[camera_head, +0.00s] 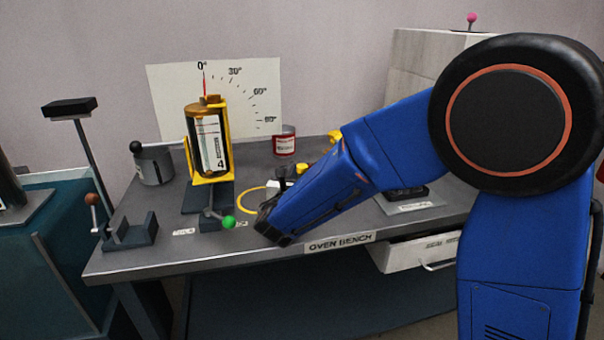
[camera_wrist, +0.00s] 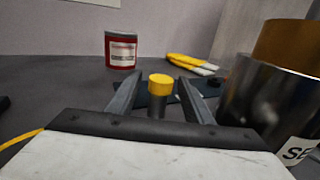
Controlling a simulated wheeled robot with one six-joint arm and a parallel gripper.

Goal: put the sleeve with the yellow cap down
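The sleeve with the yellow cap (camera_wrist: 161,86) is a short dark cylinder, upright in the wrist view between my gripper's fingers. In the head view its yellow cap (camera_head: 301,169) shows just above my blue forearm. My gripper (camera_wrist: 162,78) has its two dark fingers on either side of the sleeve, with a visible gap on each side, so it looks open. The sleeve's lower end is hidden by the gripper body, and its contact with what is below cannot be seen. In the head view my forearm hides most of the gripper.
A red can (camera_head: 284,141) stands at the back, with yellow gloves (camera_head: 334,137) to its right. A metal vessel with a copper-coloured top (camera_wrist: 272,95) is close on the right in the wrist view. A yellow-framed tilting holder (camera_head: 209,140) stands left on the bench (camera_head: 140,262).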

